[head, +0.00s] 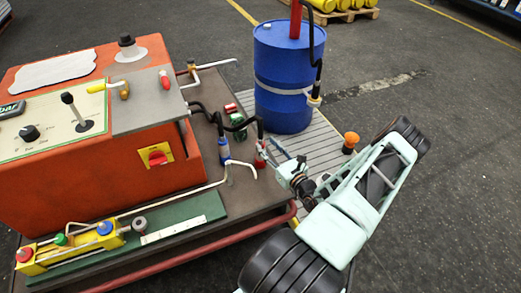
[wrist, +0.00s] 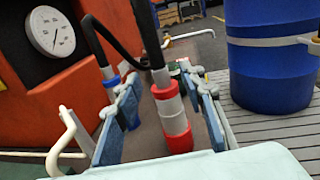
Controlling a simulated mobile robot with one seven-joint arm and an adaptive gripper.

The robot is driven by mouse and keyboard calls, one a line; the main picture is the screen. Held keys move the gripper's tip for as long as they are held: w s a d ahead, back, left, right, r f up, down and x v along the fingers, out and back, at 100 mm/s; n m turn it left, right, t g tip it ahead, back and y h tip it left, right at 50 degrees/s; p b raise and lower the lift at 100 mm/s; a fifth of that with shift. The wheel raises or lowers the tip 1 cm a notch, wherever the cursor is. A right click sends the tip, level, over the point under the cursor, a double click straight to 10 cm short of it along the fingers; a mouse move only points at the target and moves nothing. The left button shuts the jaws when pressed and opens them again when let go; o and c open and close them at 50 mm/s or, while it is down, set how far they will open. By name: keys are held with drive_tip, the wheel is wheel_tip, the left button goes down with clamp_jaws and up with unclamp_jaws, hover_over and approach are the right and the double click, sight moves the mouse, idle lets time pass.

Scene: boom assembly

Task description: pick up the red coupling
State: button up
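The red coupling (wrist: 178,142) is a grey and red cylinder on the end of a black hose. In the wrist view it stands between the two blue-padded fingers of my gripper (wrist: 162,85), with a gap visible on each side. My gripper is open. In the head view the red coupling (head: 261,158) stands near the deck's right edge, and my gripper (head: 274,152) reaches it from the right. The fingers partly overlap there, so contact cannot be told from that view.
A blue-banded coupling (head: 223,149) on another black hose stands just left. A blue drum (head: 289,82) stands on the slatted grating behind. The orange control cabinet (head: 95,185) with its panel fills the left. A white bent pipe (wrist: 66,140) shows at left in the wrist view.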

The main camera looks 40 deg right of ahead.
sight(262, 140)
drive_tip(key=w, duration=0.2)
drive_tip(key=w+b, duration=0.1)
drive_tip(key=w, duration=0.2)
drive_tip(key=shift+d+f, duration=0.1)
drive_tip(key=shift+d, duration=0.1)
clamp_jaws()
